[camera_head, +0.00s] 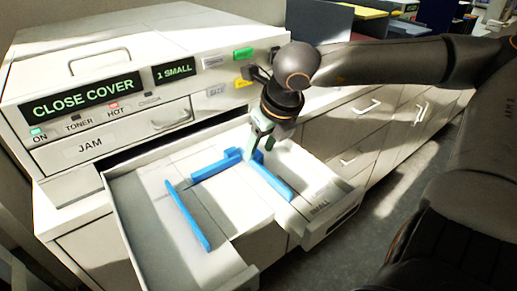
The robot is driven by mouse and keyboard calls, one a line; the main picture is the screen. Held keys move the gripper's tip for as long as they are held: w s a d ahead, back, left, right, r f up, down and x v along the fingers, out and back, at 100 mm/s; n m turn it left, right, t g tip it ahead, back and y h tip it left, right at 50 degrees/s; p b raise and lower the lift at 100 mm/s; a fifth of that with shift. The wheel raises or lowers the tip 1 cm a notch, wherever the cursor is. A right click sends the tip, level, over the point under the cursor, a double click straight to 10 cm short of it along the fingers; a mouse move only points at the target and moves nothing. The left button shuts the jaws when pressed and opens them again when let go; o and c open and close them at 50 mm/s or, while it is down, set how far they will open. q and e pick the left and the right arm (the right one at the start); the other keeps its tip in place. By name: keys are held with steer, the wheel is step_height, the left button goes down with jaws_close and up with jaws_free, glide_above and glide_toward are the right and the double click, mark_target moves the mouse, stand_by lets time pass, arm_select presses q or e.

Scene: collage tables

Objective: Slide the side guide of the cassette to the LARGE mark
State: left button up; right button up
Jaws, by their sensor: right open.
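The cassette (225,263) is a pale, open drawer pulled out of the copier. Inside it are a long blue guide (187,215) on the left, a blue guide (216,167) at the back, and another blue guide (271,180) on the right. The word SMALL (320,207) shows on the right ledge; I cannot see a LARGE mark. My right gripper (257,155) reaches down from above to the far end of the right guide, close to the back guide. It is open; I cannot tell whether its fingers touch a guide. My left gripper is not in view.
The copier (150,60) stands behind the cassette, with displays reading CLOSE COVER (82,97) and 1 SMALL (174,71). A panel marked JAM (90,145) is above the cassette. Cabinets with drawers (345,135) run along the right; the floor (375,235) beside them is clear.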

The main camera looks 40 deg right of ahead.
steer(key=shift+x, duration=1)
steer(key=shift+r, duration=0.1)
steer(key=shift+c, duration=0.3)
jaws_close()
stand_by(0.4)
